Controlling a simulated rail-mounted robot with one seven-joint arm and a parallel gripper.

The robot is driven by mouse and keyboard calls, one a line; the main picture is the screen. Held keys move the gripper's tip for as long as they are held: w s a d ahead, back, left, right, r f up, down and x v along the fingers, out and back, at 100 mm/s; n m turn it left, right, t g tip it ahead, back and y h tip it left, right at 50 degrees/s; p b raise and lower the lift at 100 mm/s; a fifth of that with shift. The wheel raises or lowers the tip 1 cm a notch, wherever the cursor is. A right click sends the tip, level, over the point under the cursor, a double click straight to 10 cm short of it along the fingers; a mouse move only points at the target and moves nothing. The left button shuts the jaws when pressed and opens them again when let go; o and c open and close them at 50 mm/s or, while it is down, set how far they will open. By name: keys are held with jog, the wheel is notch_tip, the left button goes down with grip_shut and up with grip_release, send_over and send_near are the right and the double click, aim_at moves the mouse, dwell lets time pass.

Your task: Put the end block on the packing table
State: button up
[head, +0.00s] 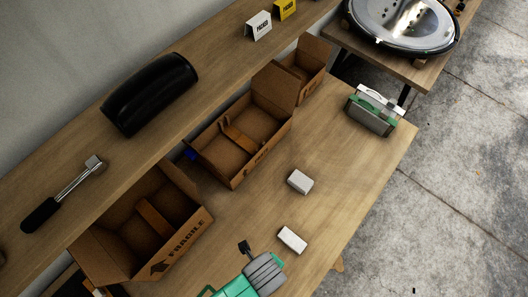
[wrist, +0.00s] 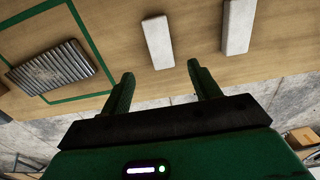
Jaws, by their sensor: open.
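In the wrist view, two pale, elongated blocks lie side by side on a wooden top. The left block (wrist: 158,42) is nearer my gripper (wrist: 160,69); the right block (wrist: 240,26) is farther right. My gripper is open and empty, its dark green fingers apart, and no block is between them. In the head view, two whitish blocks, an upper one (head: 300,181) and a lower one (head: 292,239), lie on a wooden table (head: 350,165) with open cartons. I cannot tell whether these are the same blocks, or which is the end block.
The wrist view shows a grey ribbed object (wrist: 50,70) inside a green outline. In the head view, a FRAGILE carton (head: 192,240), a middle carton (head: 240,135) and a smaller carton (head: 305,65) line the table's back. A green-and-grey item (head: 372,112) stands at right.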

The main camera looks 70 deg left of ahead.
jog(key=shift+r, duration=0.2)
dwell(0.3)
jog(key=w+a+r+n+t+y, duration=0.2)
jog(key=w+r+n+t, duration=0.6)
jog(key=w+r, duration=1.9)
jog(key=w+d+r+t, duration=0.15)
jog(key=r+t, duration=0.35)
jog(key=r, duration=0.5)
jog(key=w+d+r+t, duration=0.15)
jog(key=r+t, duration=0.25)
jog(key=r, duration=0.7)
jog(key=s+d+r+n+t, duration=0.1)
jog(key=s+r+t, duration=0.1)
jog(key=r, duration=0.6)
jog(key=s+d+r+n+t+h, duration=0.1)
jog(key=s+d+r+t, duration=0.1)
jog(key=r, duration=0.6)
jog(key=s+d+r+n+t+h, duration=0.1)
jog(key=s+d+r+n+t, duration=0.1)
jog(key=s+r+t, duration=0.2)
notch_tip(320, 180, up, 4)
jog(key=shift+s+d+f, duration=0.1)
jog(key=shift+s+d, duration=0.05)
